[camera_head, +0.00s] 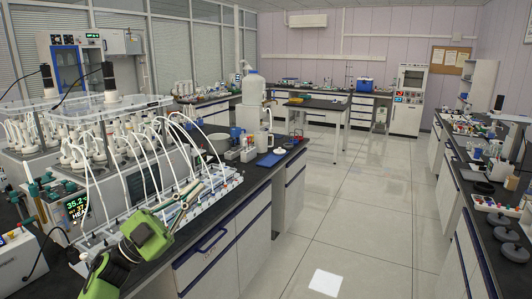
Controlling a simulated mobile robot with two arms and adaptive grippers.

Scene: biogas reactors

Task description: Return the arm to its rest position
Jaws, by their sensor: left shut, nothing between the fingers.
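My left gripper (188,203) reaches in from the lower left, with green and dark arm parts behind it. Its slim fingers are closed and hold nothing. It is over the front edge of the left bench, in front of a long white tube rack (115,234). I cannot tell whether the fingers touch the rack. My right gripper is not in view.
A blue-capped jug (254,88) and a white mug (263,140) stand farther back. The right bench (473,182) is cluttered. The tiled aisle (345,205) is free.

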